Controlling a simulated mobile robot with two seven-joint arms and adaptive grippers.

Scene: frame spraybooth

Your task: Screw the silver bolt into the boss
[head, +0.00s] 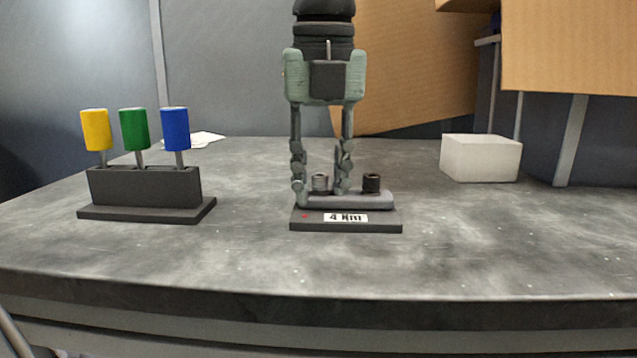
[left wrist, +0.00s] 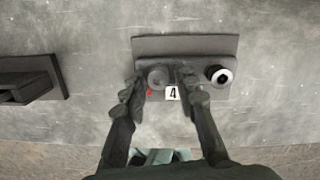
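The silver bolt (head: 320,182) stands upright on a rounded grey bar (head: 358,201) on a dark base plate labelled "4 Nm" (head: 382,221). The boss under the bolt cannot be made out separately. A black bolt-like piece (head: 371,183) stands to the right on the same bar. My left gripper (head: 320,185) points straight down, with one finger on each side of the silver bolt. Narrow gaps show between fingers and bolt, so it looks open. In the left wrist view the bolt's round head (left wrist: 158,77) lies between the fingertips. My right gripper is not in view.
A dark rack (head: 145,187) holding yellow, green and blue handled tools stands at the left. A white block (head: 481,158) sits at the back right. A white sheet lies at the back left. The table (head: 480,245) is clear in front and to the right.

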